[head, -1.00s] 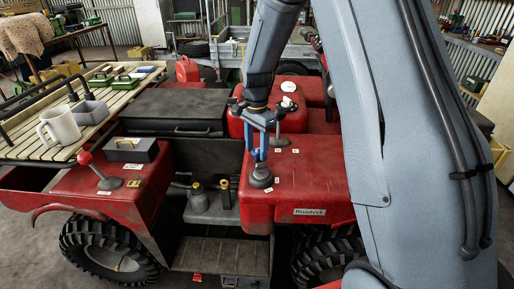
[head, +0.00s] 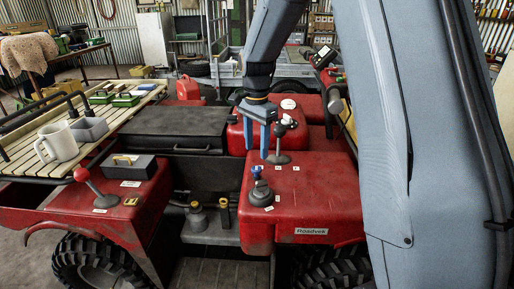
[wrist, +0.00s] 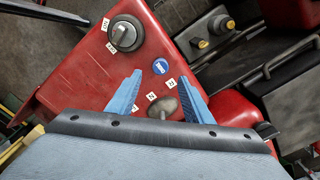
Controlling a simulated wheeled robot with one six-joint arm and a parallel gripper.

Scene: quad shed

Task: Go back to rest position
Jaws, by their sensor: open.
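My gripper (head: 257,151) is open and empty, its two blue fingers pointing down above the red quad (head: 318,205). The wrist view also shows my gripper (wrist: 160,77), with a wide gap between the fingertips. Below it on the quad's red panel is a dark rotary knob (head: 261,197), also seen in the wrist view (wrist: 124,36). A small blue piece (head: 256,172) shows just behind the knob; from above it looks like a blue disc (wrist: 161,67). The fingers are apart from both. A dark-topped lever (head: 279,140) stands close to the right of the fingers.
A slatted rack (head: 30,150) on the left holds a white mug (head: 57,142) and a grey bin (head: 88,129). A red-knobbed lever (head: 82,174) and a small dark case (head: 128,166) are on the left fender. A red can (head: 189,88) stands behind.

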